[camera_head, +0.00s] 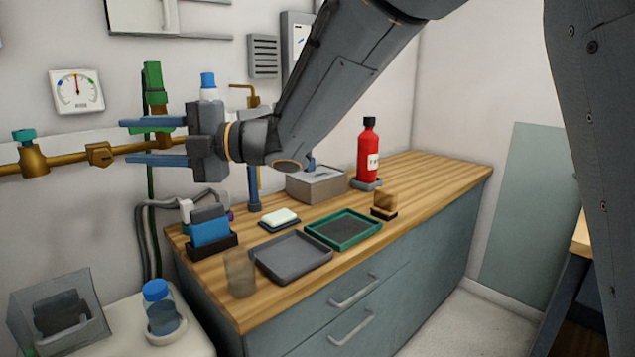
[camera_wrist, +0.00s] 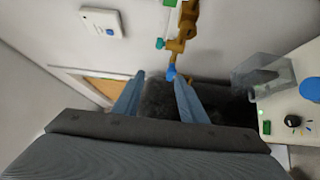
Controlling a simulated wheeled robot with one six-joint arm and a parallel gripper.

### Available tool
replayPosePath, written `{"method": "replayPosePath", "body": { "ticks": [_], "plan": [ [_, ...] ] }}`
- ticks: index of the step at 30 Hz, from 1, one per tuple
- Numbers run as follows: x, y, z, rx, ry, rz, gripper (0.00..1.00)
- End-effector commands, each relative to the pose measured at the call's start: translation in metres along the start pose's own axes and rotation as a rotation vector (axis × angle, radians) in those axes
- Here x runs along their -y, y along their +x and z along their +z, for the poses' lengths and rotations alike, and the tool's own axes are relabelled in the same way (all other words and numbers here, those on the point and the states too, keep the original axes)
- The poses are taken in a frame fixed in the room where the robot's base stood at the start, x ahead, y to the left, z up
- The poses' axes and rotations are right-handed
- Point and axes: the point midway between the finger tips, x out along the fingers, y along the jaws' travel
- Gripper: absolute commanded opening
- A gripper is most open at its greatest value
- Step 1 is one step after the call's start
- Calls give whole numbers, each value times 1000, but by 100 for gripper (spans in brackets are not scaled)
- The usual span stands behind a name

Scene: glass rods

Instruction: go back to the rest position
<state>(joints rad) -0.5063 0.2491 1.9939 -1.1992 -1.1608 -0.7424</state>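My gripper (camera_head: 124,141) is held in the air, to the left of and above the wooden counter, with its two blue fingers pointing left towards the wall. The fingers are apart with nothing between them. In the wrist view my gripper (camera_wrist: 157,78) also shows both fingers spread and empty. No glass rod can be made out in either view. A clear glass beaker (camera_head: 240,272) stands at the front left corner of the counter, below my gripper.
A grey tray (camera_head: 291,257) and a green-rimmed tray (camera_head: 343,229) lie on the wooden counter (camera_head: 440,178). A red bottle (camera_head: 368,155) stands at the back. Brass pipework (camera_head: 70,155) runs along the wall behind the fingers. A clear box (camera_head: 60,310) and a blue-capped jar (camera_head: 163,308) stand lower left.

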Motion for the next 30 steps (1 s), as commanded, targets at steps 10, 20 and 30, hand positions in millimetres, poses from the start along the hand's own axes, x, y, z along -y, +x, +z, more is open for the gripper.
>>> {"method": "replayPosePath", "body": {
  "ticks": [10,20,30],
  "plan": [
    [7,-31,43,179,101,-32,38],
    [31,-95,103,501,323,-79,38],
    [105,-270,143,1125,840,-114,38]
  ]
}}
